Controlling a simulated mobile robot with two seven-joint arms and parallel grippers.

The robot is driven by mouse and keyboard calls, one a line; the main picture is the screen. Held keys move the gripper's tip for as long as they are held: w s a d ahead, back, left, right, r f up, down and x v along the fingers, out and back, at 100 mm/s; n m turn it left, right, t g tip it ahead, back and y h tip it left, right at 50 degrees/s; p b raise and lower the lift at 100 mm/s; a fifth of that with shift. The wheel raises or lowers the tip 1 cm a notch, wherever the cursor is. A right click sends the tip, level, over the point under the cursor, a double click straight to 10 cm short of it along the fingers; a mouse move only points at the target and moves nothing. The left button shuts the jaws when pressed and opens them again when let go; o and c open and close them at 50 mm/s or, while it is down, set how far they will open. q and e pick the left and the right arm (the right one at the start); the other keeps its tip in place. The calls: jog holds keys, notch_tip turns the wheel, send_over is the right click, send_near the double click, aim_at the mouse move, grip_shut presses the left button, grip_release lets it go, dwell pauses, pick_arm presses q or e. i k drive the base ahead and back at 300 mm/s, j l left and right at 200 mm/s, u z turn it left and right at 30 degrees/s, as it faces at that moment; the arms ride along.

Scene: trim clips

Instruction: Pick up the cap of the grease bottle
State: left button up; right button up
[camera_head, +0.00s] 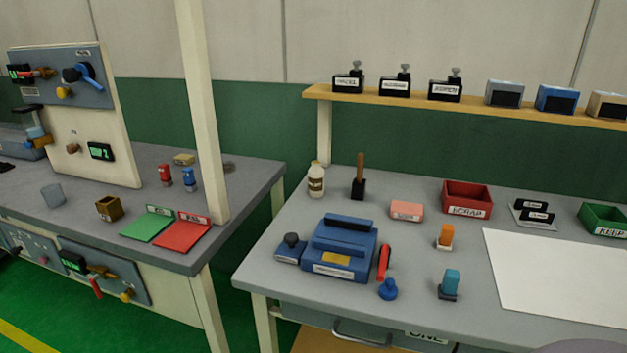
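A cream bottle (316,184) with a dark label stands upright at the back left of the right workbench (270,232). It looks like the grease bottle, but its label is too small to read. A pale cap-like top (316,164) sits on its neck; I cannot tell whether it is a separate part. Neither of my grippers shows in the head view, so their state is hidden.
A black block with a brown handle (360,168) stands just right of the bottle. A blue machine (340,250) is in front. A pink block (407,211) and red scrap bin (467,199) are farther right. A wooden shelf (420,101) runs above.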

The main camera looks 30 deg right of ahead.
aim_at(388, 291)
jog(key=z, duration=1.5)
